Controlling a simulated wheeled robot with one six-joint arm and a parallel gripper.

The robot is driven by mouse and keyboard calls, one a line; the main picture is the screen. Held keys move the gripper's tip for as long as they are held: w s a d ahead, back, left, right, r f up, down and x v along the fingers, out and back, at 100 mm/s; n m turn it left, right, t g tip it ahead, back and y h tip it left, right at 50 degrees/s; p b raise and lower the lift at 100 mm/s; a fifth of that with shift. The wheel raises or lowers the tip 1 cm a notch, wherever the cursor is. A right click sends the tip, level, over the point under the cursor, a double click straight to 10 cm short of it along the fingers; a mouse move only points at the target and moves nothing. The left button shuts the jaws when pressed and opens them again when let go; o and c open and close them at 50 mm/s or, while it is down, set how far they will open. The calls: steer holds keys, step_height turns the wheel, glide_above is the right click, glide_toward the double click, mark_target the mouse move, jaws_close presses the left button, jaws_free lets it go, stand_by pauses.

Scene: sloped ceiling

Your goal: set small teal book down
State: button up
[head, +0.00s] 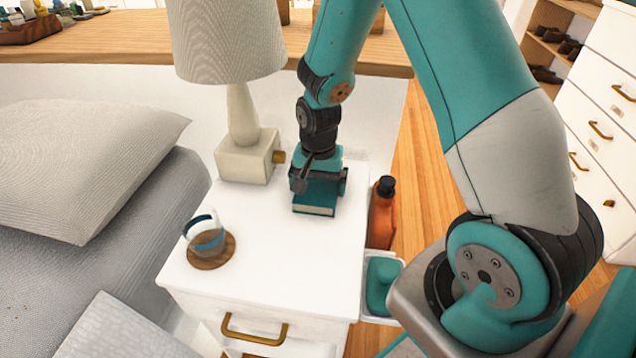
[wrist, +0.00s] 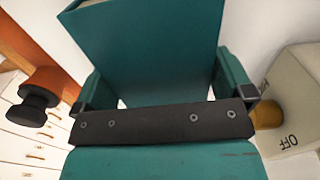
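The small teal book (head: 314,208) is at the top of the white nightstand, right of the lamp. Its teal cover fills the upper middle of the wrist view (wrist: 150,45). My gripper (head: 318,185) is directly above the book and points down, with a finger on each side of it. In the wrist view the fingers flank the book and appear shut on it. The book looks very low over or on the nightstand top (head: 285,250); I cannot tell whether it touches.
A lamp (head: 243,120) stands left of my gripper. A glass (head: 205,235) on a round wooden coaster (head: 212,252) is at the front left. An orange bottle (head: 382,215) stands beyond the nightstand's right edge. The front middle of the nightstand top is clear.

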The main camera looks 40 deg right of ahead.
mark_target(319, 182)
step_height(319, 182, up, 12)
steer(key=p, duration=0.3)
steer(key=s+a+r+n+y, duration=0.2)
steer(key=s+a+r+n, duration=0.5)
steer(key=s, duration=0.3)
steer(key=s+a+r+n+y, duration=0.2)
steer(key=s+a+r+n, duration=0.5)
steer(key=s+a+n, duration=0.2)
steer(key=shift+s+a, duration=0.4)
steer(key=shift+a, duration=0.05)
steer(key=shift+r, duration=0.1)
